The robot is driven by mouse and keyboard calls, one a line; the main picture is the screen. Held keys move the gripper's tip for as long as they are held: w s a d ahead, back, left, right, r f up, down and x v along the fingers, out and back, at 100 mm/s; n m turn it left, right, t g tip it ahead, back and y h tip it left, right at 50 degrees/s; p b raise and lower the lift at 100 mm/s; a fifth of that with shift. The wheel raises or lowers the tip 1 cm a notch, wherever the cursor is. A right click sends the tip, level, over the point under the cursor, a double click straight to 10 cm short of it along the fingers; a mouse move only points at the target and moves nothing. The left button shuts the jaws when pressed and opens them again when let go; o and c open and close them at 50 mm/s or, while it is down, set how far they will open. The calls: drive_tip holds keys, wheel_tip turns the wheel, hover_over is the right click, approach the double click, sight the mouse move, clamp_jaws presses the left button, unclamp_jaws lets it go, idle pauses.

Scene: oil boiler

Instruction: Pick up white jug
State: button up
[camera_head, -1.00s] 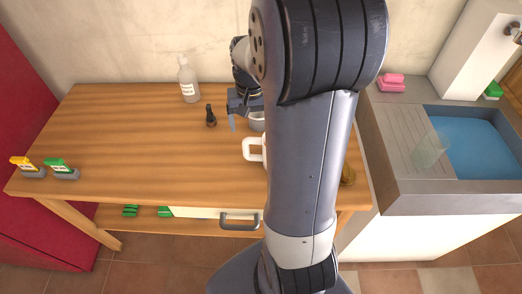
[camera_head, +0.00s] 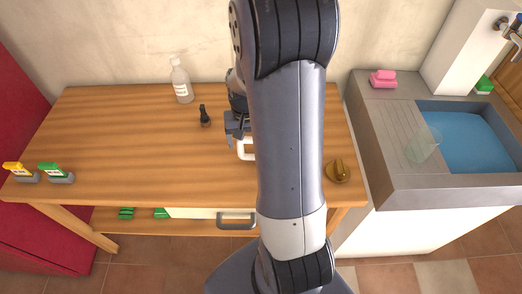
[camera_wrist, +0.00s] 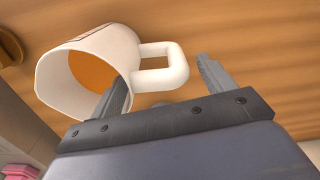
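The white jug (camera_wrist: 88,75) is at upper left in the wrist view, its mouth facing the camera and an orange-brown patch inside. Its handle (camera_wrist: 178,70) points right. My gripper (camera_wrist: 162,66) is open, with one finger on each side of the handle. The left finger overlaps the jug's rim in the picture; I cannot tell whether it touches. In the head view only part of the white handle (camera_head: 245,153) shows on the wooden table (camera_head: 130,140). My arm hides the rest of the jug. A fingertip of my gripper (camera_head: 230,142) shows just left of the handle.
A clear bottle (camera_head: 181,82) and a small dark object (camera_head: 205,116) stand at the back. A brass-coloured object (camera_head: 339,171) lies on the table's right. Yellow (camera_head: 19,172) and green (camera_head: 55,172) items sit at the left. The table's middle left is clear.

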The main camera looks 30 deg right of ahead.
drive_tip(key=c, duration=1.2)
drive_tip(key=shift+c, duration=0.2)
